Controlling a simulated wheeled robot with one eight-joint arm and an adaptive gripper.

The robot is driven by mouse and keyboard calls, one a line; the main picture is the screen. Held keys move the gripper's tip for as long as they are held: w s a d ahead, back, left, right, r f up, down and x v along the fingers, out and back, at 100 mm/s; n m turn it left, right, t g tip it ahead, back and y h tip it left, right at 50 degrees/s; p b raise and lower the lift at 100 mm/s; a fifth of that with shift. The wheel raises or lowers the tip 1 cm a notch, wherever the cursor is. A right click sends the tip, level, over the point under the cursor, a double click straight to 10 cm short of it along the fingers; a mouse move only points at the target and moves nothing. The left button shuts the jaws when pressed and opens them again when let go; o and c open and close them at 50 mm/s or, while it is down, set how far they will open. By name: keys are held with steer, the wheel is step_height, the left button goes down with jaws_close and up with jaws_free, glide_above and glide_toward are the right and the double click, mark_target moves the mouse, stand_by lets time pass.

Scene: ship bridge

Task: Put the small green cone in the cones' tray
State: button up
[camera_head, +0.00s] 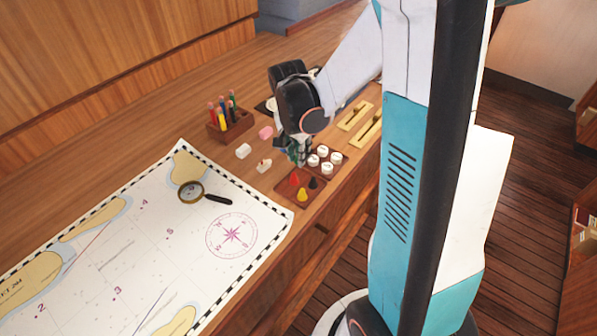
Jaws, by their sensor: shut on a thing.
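My gripper (297,160) points down over the back left edge of the cones' tray, and its fingers are shut. Green shows at the fingers, where the small green cone is held, but its outline is mostly hidden and I cannot tell whether it touches the tray. The cones' tray (314,198) is a small dark brown tray near the table's front edge. It holds a red cone (294,180), a yellow cone (302,195) and a black cone (313,183).
White round pieces (323,151) stand in another tray close behind. A white block (243,151), a pink block (265,132) and a pen holder (231,125) are left. A chart (140,240) with a magnifying glass (191,191) covers the front left. Brass sliders (356,115) lie right.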

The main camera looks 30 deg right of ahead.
mark_target(300, 176)
step_height(300, 176, down, 7)
steer(key=shift+r+b, duration=0.1)
steer(key=shift+b, duration=0.65)
jaws_close()
steer(key=o, duration=0.9)
jaws_free()
steer(key=shift+r, duration=0.1)
step_height(300, 176, up, 12)
steer(key=a+p, duration=0.1)
steer(key=p, duration=0.2)
steer(key=shift+s+a, duration=0.3)
